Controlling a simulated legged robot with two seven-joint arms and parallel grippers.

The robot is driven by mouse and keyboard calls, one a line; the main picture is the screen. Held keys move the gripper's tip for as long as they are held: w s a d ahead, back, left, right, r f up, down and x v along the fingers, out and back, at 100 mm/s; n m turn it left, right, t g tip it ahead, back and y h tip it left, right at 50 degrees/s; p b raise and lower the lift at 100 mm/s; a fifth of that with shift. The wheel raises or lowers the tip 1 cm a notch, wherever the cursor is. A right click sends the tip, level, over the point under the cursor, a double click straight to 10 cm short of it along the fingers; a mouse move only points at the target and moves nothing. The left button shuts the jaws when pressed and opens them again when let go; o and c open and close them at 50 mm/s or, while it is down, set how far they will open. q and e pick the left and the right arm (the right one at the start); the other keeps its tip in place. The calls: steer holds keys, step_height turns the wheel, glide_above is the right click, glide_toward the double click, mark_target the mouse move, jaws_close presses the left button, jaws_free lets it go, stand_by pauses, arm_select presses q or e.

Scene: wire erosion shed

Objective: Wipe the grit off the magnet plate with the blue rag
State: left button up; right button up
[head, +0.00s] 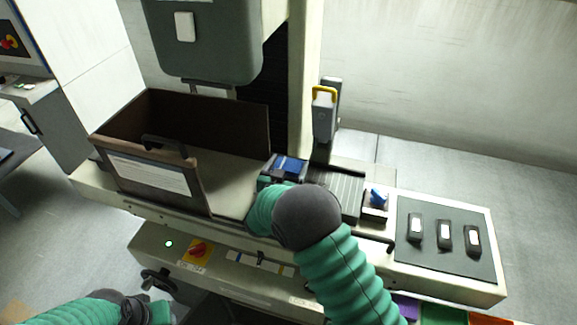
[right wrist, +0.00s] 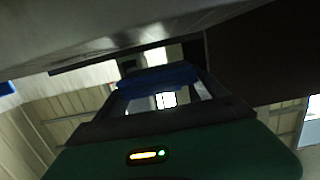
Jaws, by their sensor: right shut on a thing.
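The magnet plate (head: 343,191) is a grey ribbed plate on the machine bed, right of the brown open box. My right gripper (head: 283,173) is at the plate's left end, shut on the blue rag (head: 291,164). In the right wrist view the rag (right wrist: 158,77) shows as a blue strip across the gripper's fingertips. My right wrist and forearm cover the near part of the plate, and I cannot tell whether the rag touches it. Grit is too small to make out. Of my left arm only a part shows at the bottom left; its fingers are out of frame.
A brown walled box (head: 235,120) stands left of my right gripper. A grey canister with a yellow handle (head: 323,112) stands behind the plate. A small block with a blue top (head: 378,197) is right of it, then a dark panel (head: 459,268) with several small items.

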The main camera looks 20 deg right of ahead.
mark_target(289, 164)
steer(key=shift+d+r+p, duration=0.15)
steer(key=shift+r+p, duration=0.6)
steer(key=shift+r, duration=0.65)
step_height(289, 164, up, 3)
steer(key=p, duration=0.2)
steer(key=shift+r+p, duration=0.1)
steer(key=shift+p, duration=0.25)
